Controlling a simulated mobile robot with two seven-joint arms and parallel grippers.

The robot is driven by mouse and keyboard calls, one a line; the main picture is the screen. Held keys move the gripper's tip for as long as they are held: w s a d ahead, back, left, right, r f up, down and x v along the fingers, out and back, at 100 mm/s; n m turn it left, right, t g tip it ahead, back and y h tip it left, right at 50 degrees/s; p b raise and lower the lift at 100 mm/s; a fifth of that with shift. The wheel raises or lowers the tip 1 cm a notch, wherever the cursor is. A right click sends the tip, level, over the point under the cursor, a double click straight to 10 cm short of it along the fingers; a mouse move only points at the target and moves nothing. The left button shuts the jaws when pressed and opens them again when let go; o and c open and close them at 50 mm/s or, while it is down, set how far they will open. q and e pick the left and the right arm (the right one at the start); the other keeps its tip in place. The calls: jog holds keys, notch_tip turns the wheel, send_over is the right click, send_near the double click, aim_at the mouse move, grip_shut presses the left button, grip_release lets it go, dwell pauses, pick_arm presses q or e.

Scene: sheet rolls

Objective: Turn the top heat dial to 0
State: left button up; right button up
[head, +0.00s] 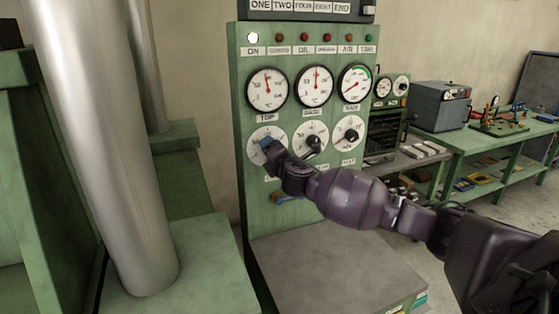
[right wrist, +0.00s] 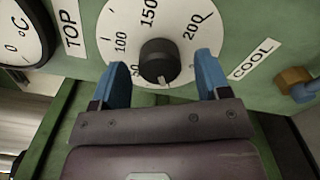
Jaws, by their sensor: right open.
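The top heat dial (head: 256,132) is the left one of the lower row on the green panel, below the gauge marked TOP. In the right wrist view its white face (right wrist: 178,25) carries 50, 100, 150 and 200, and a COOL label sits beside it. Its black knob (right wrist: 157,60) has a white mark toward the picture's bottom; the number it meets is hidden or unclear. My right gripper (head: 268,147) is at this dial. In the right wrist view its blue fingers (right wrist: 161,66) are open, one on either side of the knob with gaps. My left gripper is out of view.
Two more dials, middle (head: 310,138) and right (head: 348,133), sit close beside my right arm. A grey ledge (head: 330,270) juts out below the panel. A metal column (head: 105,150) stands at left. A green bench (head: 470,150) with tools is at right.

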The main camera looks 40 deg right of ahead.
jog(key=b+v, duration=0.1)
jog(key=v, duration=0.9)
jog(key=shift+s+f, duration=0.1)
dwell(0.3)
jog(key=s+a+f+m+g, duration=0.4)
jog(key=s+f+m, duration=0.2)
jog(key=s+f, duration=0.25)
jog(key=s+a+f+m+g, duration=0.3)
jog(key=s+f+m, duration=0.2)
jog(key=s+f, duration=0.4)
jog(key=s+a+f+m+g+y, duration=0.1)
jog(key=s+a+f+m+g, duration=0.15)
jog(key=s, duration=0.35)
jog(key=s+a+f+m+g+y, duration=0.1)
jog(key=s+a+f+m+g, duration=0.1)
jog(key=s+m, duration=0.3)
jog(key=s+a+f+m+g+y, duration=0.2)
jog(key=s+f, duration=0.1)
jog(key=s, duration=0.5)
jog(key=w+f+t+b, duration=0.1)
jog(key=w+f+t, duration=0.6)
jog(key=f, duration=0.4)
jog(key=shift+w+f+t+b, duration=0.35)
jog(key=shift+w+b, duration=0.05)
jog(key=shift+w, duration=0.1)
